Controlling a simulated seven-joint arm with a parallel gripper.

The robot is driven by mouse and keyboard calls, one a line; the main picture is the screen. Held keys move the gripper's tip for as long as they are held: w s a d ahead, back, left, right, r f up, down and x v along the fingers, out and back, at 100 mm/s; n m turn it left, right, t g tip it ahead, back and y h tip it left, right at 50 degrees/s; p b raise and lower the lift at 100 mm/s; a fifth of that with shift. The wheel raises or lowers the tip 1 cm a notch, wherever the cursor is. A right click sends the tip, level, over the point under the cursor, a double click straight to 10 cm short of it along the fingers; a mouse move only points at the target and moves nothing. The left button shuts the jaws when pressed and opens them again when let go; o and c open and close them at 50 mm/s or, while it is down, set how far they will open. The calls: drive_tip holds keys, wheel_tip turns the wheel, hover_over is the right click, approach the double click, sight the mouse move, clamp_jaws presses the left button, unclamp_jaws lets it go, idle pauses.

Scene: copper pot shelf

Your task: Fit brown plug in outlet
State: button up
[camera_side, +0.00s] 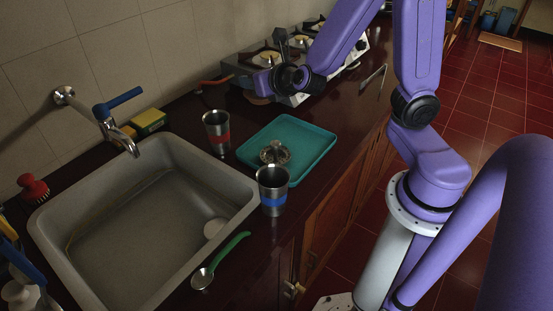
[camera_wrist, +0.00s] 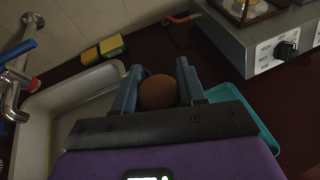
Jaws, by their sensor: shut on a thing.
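My gripper (camera_wrist: 158,82) is shut on a round brown plug (camera_wrist: 158,93), which sits between its two blue-grey fingers in the wrist view. In the side view my gripper (camera_side: 263,84) is above the counter near the stove, beyond the teal tray, well to the right of the sink. A small part of the brown plug (camera_side: 258,99) shows below it. The grey sink (camera_side: 245,196) is at the left, empty of dishes. A pale round spot (camera_side: 214,228) lies on its floor at the right; I cannot tell whether it is the outlet.
A red-banded cup (camera_side: 216,132) and a blue-banded cup (camera_side: 272,190) flank the teal tray (camera_side: 312,142), which holds a metal strainer-like piece (camera_side: 275,153). A green-handled spoon (camera_side: 232,248) lies by the sink's front. The faucet (camera_side: 118,133) overhangs the sink's back. The stove (camera_side: 300,60) is behind.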

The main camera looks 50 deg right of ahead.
drive_tip(key=shift+r, duration=0.1)
idle(0.3)
wheel_tip(320, 180, up, 5)
drive_tip(key=shift+f, duration=0.1)
drive_tip(key=w+a+r+m+g+h, duration=0.2)
drive_tip(key=w+m+h, duration=0.2)
drive_tip(key=m+g+h, duration=0.6)
drive_tip(key=m+g, duration=0.6)
hover_over(222, 219)
drive_tip(key=s+a, duration=0.2)
wheel_tip(222, 219, down, 2)
drive_tip(key=shift+w+d+f, duration=0.1)
drive_tip(key=shift+d+f, duration=0.1)
drive_tip(key=shift+f, duration=10.05)
drive_tip(key=shift+d+f, duration=0.15)
drive_tip(key=shift+f, duration=10.1)
drive_tip(key=shift+f, duration=0.6)
